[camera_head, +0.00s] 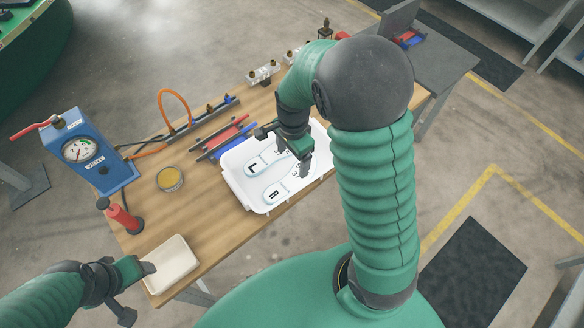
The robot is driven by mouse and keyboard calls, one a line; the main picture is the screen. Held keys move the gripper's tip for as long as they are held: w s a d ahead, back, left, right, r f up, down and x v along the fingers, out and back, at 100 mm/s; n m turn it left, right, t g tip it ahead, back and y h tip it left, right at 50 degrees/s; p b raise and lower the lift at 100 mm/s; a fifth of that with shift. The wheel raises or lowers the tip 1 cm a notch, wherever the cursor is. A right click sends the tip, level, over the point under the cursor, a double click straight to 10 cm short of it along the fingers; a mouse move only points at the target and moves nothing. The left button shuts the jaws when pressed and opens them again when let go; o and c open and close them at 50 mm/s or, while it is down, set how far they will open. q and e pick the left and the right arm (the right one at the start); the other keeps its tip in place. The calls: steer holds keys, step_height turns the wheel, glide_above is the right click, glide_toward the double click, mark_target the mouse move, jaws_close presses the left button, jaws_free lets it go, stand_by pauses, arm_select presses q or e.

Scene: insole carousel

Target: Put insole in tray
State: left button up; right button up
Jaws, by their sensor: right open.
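A white tray (235,182) lies on the wooden table near its middle. Two pale, blue-edged insole shapes show in it, one marked L (254,169) and one marked R (273,194). I cannot tell whether these are insoles or recesses for them. My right gripper (284,150) is open above the tray, over the far end of these shapes, and hides part of them. I see nothing clearly held in it. My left gripper (139,291) is open and empty at the lower left, beside a small cream bin (171,268).
A blue gauge box (95,155), a red bottle (122,216) and a round yellow tin (169,179) stand on the left of the table (210,222). Red and blue tools (222,138) lie behind the tray. My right arm covers the tray's right side.

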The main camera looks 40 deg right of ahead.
arm_select(q)
steer(key=shift+w+d, duration=0.1)
steer(key=shift+d, duration=0.25)
arm_select(e)
steer(key=s+a+r+n+t, duration=0.2)
steer(key=s+a+n, duration=0.4)
steer(key=n, duration=1.1)
steer(key=shift+a+r+n+t, duration=0.3)
steer(key=shift+a+r, duration=0.05)
steer(key=shift+a, duration=0.25)
steer(key=shift+s, duration=0.15)
arm_select(q)
steer(key=shift+a, duration=0.2)
arm_select(e)
steer(key=shift+a, duration=0.2)
